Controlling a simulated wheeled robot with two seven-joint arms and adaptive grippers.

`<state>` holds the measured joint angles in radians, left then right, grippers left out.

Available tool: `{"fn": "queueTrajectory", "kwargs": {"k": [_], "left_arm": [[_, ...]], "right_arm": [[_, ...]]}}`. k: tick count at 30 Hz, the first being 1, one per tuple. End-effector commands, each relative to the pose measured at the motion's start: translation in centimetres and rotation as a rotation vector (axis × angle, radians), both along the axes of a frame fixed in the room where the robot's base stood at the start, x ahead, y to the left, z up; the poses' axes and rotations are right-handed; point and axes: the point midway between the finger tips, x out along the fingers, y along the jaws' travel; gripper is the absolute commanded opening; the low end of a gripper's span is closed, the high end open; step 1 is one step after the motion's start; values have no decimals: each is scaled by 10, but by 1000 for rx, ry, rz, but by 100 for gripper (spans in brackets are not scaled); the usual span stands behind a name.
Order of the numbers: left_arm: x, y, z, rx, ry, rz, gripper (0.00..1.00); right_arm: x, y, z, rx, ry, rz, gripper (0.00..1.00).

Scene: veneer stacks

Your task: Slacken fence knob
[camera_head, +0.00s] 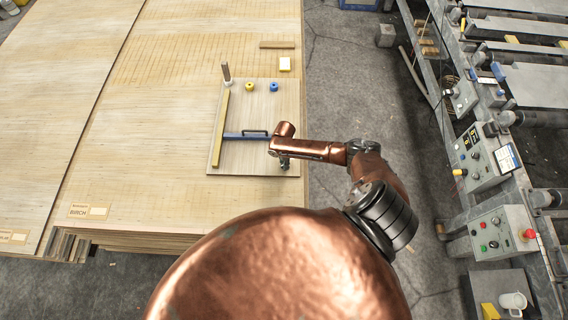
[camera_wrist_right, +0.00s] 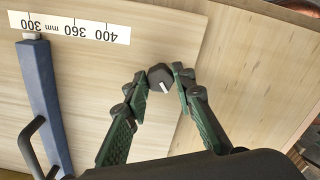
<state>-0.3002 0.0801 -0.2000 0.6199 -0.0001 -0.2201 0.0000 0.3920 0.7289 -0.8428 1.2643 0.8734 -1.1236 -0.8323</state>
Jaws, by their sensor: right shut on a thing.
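The dark fence knob (camera_wrist_right: 160,78), with a pale mark on its face, sits between the fingertips of my right gripper (camera_wrist_right: 158,88) in the right wrist view. The green-padded fingers are shut on it from both sides. In the head view my right gripper (camera_head: 284,162) is over the right edge of the pale board, and my arm hides the knob. The blue fence (camera_head: 240,136) with its black handle runs left from there. It also shows at left in the wrist view (camera_wrist_right: 45,105), its end by a white millimetre scale (camera_wrist_right: 75,27). My left gripper is out of view.
The board (camera_head: 262,111) lies on a veneer stack (camera_head: 140,150). Machinery with control boxes (camera_head: 498,232) stands at right across the floor.

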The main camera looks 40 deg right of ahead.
Motion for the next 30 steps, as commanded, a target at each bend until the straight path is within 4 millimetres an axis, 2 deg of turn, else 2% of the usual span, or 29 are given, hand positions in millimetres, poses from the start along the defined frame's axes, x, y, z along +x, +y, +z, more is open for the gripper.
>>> {"fn": "queueTrajectory", "kwargs": {"k": [18, 30], "left_arm": [[-1, 0, -15, 0, 1, 0, 40], [-2, 0, -23, -1, 3, 0, 40]], "right_arm": [[1, -1, -1, -1, 1, 577, 0], [2, 0, 0, -1, -1, 836, 0]]}}
